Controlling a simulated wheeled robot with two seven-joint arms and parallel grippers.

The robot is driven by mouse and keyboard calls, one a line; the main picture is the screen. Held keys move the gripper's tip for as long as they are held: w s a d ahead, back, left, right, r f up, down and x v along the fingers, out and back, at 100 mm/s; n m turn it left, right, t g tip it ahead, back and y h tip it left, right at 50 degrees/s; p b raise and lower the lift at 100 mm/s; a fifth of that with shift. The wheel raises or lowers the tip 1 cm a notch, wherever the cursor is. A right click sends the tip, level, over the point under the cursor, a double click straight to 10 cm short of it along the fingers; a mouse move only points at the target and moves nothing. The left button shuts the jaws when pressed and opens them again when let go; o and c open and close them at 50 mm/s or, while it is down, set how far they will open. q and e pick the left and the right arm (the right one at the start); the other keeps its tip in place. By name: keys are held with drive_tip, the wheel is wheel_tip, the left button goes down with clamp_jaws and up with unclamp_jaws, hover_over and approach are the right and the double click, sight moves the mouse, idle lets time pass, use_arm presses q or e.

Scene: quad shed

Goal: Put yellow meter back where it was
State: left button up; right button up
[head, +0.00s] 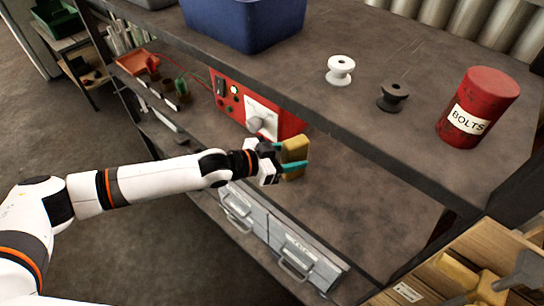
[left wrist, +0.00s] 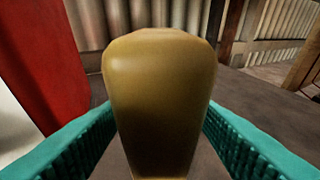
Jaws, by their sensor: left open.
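The yellow meter (head: 295,156) stands upright on the lower shelf (head: 365,200), just right of a red panel box. My left gripper (head: 293,158) is open, with its teal fingers on either side of the meter. In the left wrist view the meter (left wrist: 160,95) fills the middle between the two teal fingers (left wrist: 160,135). Its lower part is cut off by the picture edge, and I cannot tell whether the fingers touch it. My right gripper is not in view.
The red panel box (head: 262,112) with a dial stands close left of the meter. The lower shelf is clear to the right.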

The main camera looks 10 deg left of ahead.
use_arm(q)
drive_tip(key=b+v, duration=0.1)
drive_tip(key=v, duration=1)
drive_tip(key=shift+s+a, duration=0.2)
drive_tip(key=shift+r, duration=0.1)
idle(0.6)
